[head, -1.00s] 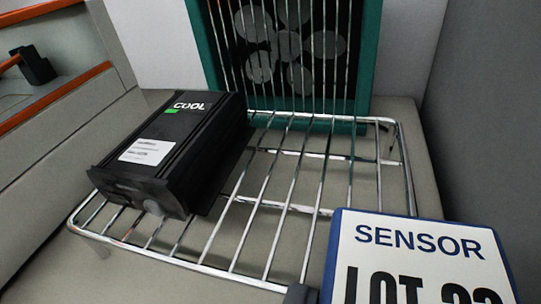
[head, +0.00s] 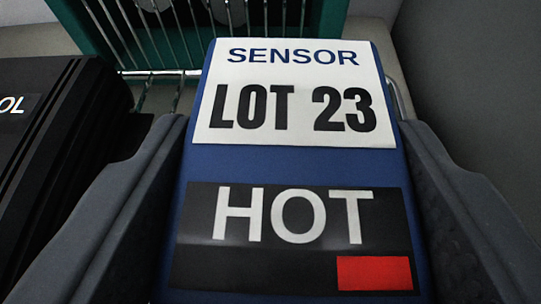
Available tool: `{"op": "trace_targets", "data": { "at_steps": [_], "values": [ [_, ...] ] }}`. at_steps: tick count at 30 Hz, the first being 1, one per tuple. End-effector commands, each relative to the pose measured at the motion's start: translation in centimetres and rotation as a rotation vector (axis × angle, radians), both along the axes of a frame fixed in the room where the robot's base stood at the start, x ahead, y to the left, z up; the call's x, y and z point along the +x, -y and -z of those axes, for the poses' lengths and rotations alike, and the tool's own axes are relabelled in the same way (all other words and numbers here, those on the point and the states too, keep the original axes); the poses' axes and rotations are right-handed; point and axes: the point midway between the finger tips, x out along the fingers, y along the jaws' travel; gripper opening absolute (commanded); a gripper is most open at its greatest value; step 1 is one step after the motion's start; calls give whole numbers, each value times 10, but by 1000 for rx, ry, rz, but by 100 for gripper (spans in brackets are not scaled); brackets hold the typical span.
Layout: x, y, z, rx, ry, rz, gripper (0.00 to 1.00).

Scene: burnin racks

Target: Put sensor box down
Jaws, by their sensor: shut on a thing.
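The sensor box (head: 290,168) is blue, with a white label reading SENSOR LOT 23 and a black panel reading HOT with a red patch. It fills the middle of the head view. My gripper (head: 290,150) is shut on it, one dark grey finger along its left side and one along its right. The wire rack (head: 160,76) shows only in small parts behind and beside the box. The box's underside is hidden, so I cannot tell whether it touches the rack.
A black box (head: 60,130) with the lettering partly cut off stands close at the left, beside my left finger. A teal-framed fan grille (head: 330,18) stands behind the rack. A grey wall (head: 460,90) rises at the right.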

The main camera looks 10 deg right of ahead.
Motion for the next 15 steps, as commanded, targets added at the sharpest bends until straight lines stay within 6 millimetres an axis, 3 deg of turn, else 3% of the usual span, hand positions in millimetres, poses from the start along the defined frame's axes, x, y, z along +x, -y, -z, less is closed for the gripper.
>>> {"op": "trace_targets", "data": {
  "at_steps": [10, 15],
  "values": [
    [0, 0, 31, -1, 2, 0, 29],
    [0, 0, 35, 0, 2, 0, 29]
  ]
}}
